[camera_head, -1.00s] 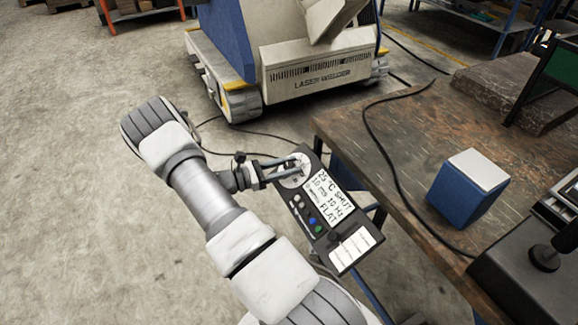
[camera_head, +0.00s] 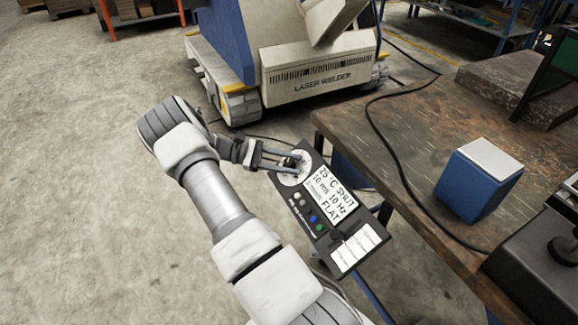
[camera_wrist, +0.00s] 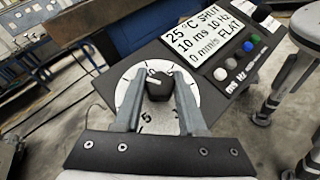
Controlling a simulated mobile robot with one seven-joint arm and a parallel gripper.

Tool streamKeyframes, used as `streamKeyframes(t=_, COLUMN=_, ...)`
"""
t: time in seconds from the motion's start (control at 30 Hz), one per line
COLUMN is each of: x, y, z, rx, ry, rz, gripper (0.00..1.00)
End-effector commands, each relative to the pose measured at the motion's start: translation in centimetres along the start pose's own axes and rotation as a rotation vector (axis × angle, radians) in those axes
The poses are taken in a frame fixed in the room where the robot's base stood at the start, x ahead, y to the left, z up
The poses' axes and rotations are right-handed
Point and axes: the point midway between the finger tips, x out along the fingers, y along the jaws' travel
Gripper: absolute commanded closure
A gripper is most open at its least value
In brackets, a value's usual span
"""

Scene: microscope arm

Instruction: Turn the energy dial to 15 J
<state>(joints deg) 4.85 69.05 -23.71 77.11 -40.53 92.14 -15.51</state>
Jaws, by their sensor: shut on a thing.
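The energy dial is a black knob (camera_wrist: 158,87) on a round white scale (camera_wrist: 128,90) at the upper left end of a dark control panel (camera_wrist: 232,112). In the head view the scale (camera_head: 284,178) is partly covered by my fingers. My gripper (camera_wrist: 160,82) is shut on the knob, one finger on each side, and it also shows in the head view (camera_head: 288,161). A "5" shows on the lower scale; other marks are hidden or too small, so I cannot tell the setting. The panel's display (camera_head: 332,192) reads 25 °C SHUT, 10 ms 10 Hz, FLAT.
Several coloured buttons (camera_head: 312,218) and a white label (camera_head: 354,249) are on the panel. A wooden table (camera_head: 420,140) with a blue box (camera_head: 478,180) and a cable stands to the right. The laser welder (camera_head: 320,70) is behind. The floor at left is clear.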

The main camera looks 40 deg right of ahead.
Motion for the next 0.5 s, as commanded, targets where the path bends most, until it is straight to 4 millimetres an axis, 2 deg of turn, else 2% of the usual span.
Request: streamKeyframes(t=0.5, x=-0.06, y=-0.02, z=-0.03, rx=0.070, ry=0.001, rz=-0.099, gripper=1.00)
